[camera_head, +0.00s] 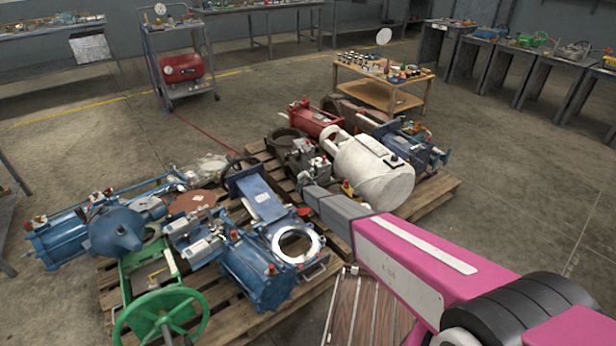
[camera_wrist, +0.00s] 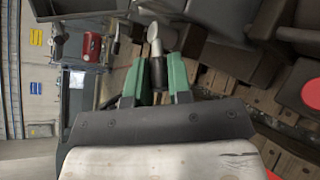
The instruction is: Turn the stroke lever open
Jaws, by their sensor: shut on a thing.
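The stroke lever, a slim handle with a pale rounded end (camera_wrist: 152,34) and a dark section below it, shows in the wrist view. My gripper (camera_wrist: 156,78) has green fingers on both sides of the dark section and is shut on it. The fingers hide part of the lever, and its pivot cannot be made out. In the head view my pink and grey arm reaches from the lower right to the middle of the valve group. There the fingers and the lever are too small or covered to tell apart.
Wooden pallets (camera_head: 226,318) carry blue actuators, a green handwheel (camera_head: 160,318) and a white cylinder (camera_head: 372,172) close beside my arm. Dark metal parts and a red round piece (camera_wrist: 312,92) are right of my fingers. Open floor lies beyond the pallets.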

